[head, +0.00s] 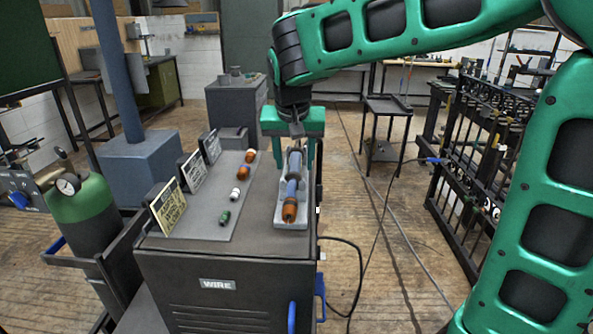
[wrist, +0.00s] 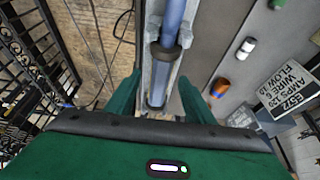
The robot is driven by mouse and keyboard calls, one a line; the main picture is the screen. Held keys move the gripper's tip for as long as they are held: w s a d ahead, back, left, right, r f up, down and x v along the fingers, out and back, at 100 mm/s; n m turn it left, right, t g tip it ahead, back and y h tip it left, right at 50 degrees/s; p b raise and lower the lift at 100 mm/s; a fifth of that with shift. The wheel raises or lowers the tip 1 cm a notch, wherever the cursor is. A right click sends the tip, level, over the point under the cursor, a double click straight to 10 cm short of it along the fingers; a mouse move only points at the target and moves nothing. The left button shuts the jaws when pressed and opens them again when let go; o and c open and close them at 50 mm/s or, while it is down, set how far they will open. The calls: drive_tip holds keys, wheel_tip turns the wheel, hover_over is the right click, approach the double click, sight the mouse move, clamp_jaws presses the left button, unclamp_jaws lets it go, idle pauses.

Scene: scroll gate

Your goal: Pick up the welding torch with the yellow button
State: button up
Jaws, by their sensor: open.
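A torch with a blue and grey body (head: 292,187) and an orange front end lies in a light grey holder (head: 281,222) on the right side of a dark cabinet top. In the wrist view its blue body and dark collar (wrist: 164,52) run up the middle. No yellow button shows on it. My gripper (head: 294,165) is open above the torch's rear part, pointing down, one finger on each side. The wrist view shows my open fingertips (wrist: 159,97) left and right of the torch. I cannot tell whether they touch it.
Several small coloured pieces (head: 235,194) lie left of the torch beside upright label plates (head: 168,206). The cabinet (head: 225,262) is marked WIRE. A green gas cylinder (head: 85,215) stands left. A black rack (head: 480,160) stands right. A hose (head: 357,275) crosses the open floor.

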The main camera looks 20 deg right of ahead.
drive_tip(key=shift+x, duration=0.9)
clamp_jaws()
drive_tip(key=shift+r, duration=0.1)
